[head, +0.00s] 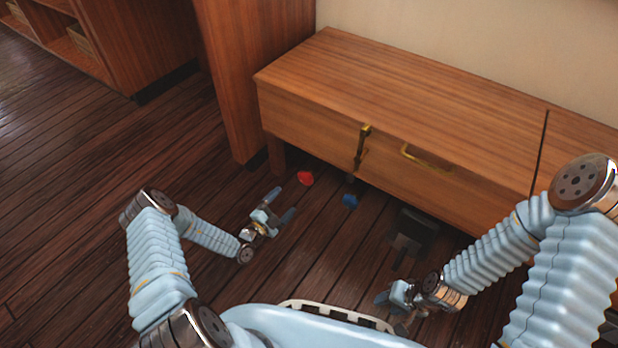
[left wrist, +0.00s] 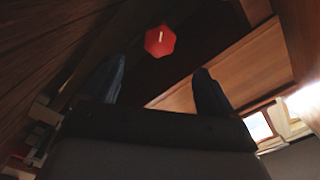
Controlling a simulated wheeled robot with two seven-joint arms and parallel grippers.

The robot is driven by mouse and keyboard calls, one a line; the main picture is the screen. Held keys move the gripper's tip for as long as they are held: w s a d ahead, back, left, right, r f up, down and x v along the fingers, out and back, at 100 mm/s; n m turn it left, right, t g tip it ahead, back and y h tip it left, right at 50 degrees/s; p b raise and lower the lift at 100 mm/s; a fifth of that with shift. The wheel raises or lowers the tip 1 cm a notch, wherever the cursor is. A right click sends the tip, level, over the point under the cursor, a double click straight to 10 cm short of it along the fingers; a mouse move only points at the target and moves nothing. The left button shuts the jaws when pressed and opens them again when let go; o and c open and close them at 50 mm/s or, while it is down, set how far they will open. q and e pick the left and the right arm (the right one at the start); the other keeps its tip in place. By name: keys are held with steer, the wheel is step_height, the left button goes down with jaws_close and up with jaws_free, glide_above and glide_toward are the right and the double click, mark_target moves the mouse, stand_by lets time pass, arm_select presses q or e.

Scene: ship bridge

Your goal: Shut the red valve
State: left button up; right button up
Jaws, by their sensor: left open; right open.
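The red valve (head: 305,178) shows in the head view under the front left part of the wooden bench. In the left wrist view the red valve (left wrist: 160,41) is a red many-sided knob with a pale mark on its face, beyond and between the fingertips. My left gripper (head: 280,205) is open and empty, a short way to the left of and nearer than the valve, not touching it. Its two dark fingers also show in the left wrist view (left wrist: 158,88). My right gripper (head: 392,312) is low near my base, far from the valve; its fingers are partly hidden.
A blue knob (head: 350,201) sits right of the red valve. The wooden bench (head: 400,95), with brass handles (head: 427,158), overhangs them. A dark object (head: 412,232) lies on the floor under the bench's front. A wooden cabinet (head: 232,80) stands left; the plank floor at left is clear.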

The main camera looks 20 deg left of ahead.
mark_target(303, 181)
arm_select(q)
steer(key=b+x, duration=0.2)
steer(key=x, duration=0.9)
steer(key=shift+w+d, duration=0.25)
steer(key=shift+w, duration=0.05)
steer(key=shift+w+d, duration=0.2)
steer(key=shift+w, duration=0.45)
steer(key=c, duration=1.1)
